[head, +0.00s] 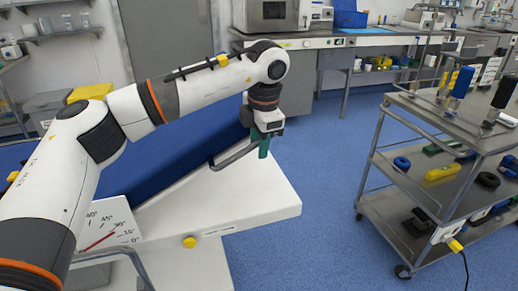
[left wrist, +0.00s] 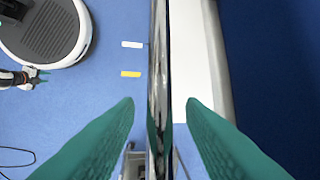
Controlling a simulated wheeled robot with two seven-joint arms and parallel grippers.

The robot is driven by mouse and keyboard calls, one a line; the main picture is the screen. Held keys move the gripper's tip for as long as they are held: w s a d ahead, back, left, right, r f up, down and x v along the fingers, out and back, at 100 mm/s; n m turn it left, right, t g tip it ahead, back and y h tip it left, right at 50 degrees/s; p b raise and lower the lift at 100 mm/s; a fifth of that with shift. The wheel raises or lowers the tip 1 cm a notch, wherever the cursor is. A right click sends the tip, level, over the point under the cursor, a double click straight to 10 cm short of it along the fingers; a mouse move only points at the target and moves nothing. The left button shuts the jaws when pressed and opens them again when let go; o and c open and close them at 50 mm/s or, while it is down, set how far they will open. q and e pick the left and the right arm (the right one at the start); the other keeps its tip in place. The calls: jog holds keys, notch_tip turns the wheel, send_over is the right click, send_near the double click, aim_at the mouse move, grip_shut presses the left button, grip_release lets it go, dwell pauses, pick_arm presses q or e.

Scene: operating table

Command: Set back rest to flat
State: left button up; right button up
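The operating table's blue back rest (head: 185,165) is tilted up from the white base (head: 255,205). A white angle scale (head: 110,222) has a red pointer (head: 98,242) that appears to lie between the 15° and 30° marks. A metal bar (head: 232,157) runs along the back rest's side. My left gripper (head: 264,150) is at the bar's upper end. In the left wrist view its green fingers (left wrist: 160,103) are apart, with the shiny bar (left wrist: 158,60) between them. Contact is not clear. My right gripper (left wrist: 38,77) shows small at the left edge there, its opening unclear.
A metal cart (head: 400,175) with several tools stands at the right. A counter (head: 345,40) runs along the back. Blue floor (head: 310,150) is clear between table and cart.

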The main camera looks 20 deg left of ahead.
pick_arm(q)
jog(key=shift+w+a+f, duration=0.15)
jog(key=shift+f, duration=0.85)
grip_shut()
